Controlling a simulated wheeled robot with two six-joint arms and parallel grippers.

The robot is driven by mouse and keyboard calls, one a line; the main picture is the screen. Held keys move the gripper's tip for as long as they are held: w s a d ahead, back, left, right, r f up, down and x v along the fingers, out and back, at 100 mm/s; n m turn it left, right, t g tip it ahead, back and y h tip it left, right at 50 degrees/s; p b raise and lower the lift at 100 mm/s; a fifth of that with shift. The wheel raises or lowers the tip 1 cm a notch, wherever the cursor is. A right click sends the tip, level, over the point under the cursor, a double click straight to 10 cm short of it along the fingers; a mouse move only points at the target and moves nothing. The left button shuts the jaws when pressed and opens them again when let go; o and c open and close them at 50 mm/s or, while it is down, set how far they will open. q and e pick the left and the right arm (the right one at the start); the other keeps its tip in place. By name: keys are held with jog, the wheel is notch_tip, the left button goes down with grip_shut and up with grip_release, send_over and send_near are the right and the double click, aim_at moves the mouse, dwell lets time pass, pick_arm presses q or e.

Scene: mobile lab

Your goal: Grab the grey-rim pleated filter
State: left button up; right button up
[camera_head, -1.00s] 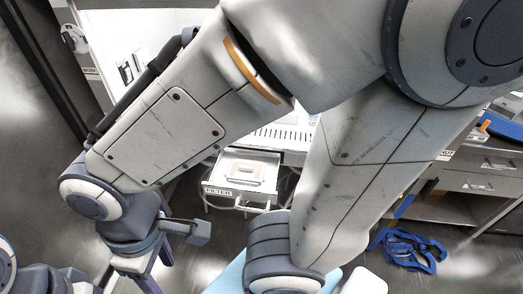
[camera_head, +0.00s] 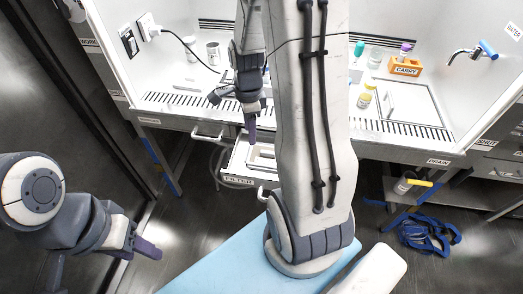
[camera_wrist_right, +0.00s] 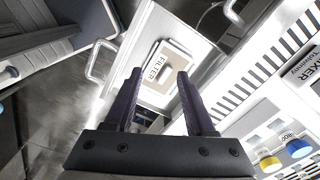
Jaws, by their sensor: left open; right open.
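The pleated filter (camera_head: 263,157) lies in the open drawer marked FILTER (camera_head: 237,181), partly hidden behind my right arm. In the right wrist view, it is a flat tan panel with a pale rim (camera_wrist_right: 179,62). My right gripper (camera_head: 251,133) points down above the drawer, open and empty. In the wrist view, its two fingers (camera_wrist_right: 160,75) stand apart with the filter beyond their tips, not touching it as far as I can see. My left gripper (camera_head: 143,245) is open and empty at the lower left, far from the drawer.
A bench (camera_head: 160,108) above the drawer holds jars and an orange CARRY box (camera_head: 404,66). Blue straps (camera_head: 428,236) lie on the floor at right.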

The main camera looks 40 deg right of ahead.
aim_at(268, 152)
jog(key=d+f+m, duration=0.1)
jog(key=d+f, duration=0.1)
jog(key=s+d+f+m, duration=0.1)
jog(key=d+f+m, duration=0.3)
jog(key=f, duration=0.1)
jog(key=shift+s+d, duration=0.1)
jog(key=shift+s, duration=0.05)
jog(key=shift+w+f, duration=0.15)
jog(key=shift+f, duration=1.4)
jog(key=shift+w+f, duration=0.15)
jog(key=shift+f, duration=1.4)
jog(key=shift+c, duration=0.3)
grip_shut()
